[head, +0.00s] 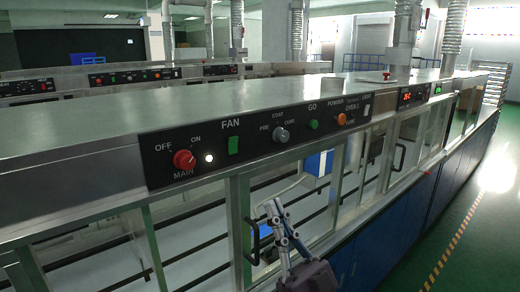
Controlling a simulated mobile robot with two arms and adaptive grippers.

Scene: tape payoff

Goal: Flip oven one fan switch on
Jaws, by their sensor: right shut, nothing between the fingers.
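The oven one control panel (258,136) is a black strip on the front of the long metal housing. Its fan switch (233,145) is a small green rocker under the word FAN. I cannot tell from here which way it is tipped. To its left are the red MAIN knob (184,159) and a lit white lamp (209,158). My right gripper (273,207) is shut and empty. In the picture it is below and right of the fan switch, in front of the glass doors, apart from the panel. My left gripper is not in view.
Black door handles (253,243) stick out below the panel. Open green floor (470,220) lies to the right.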

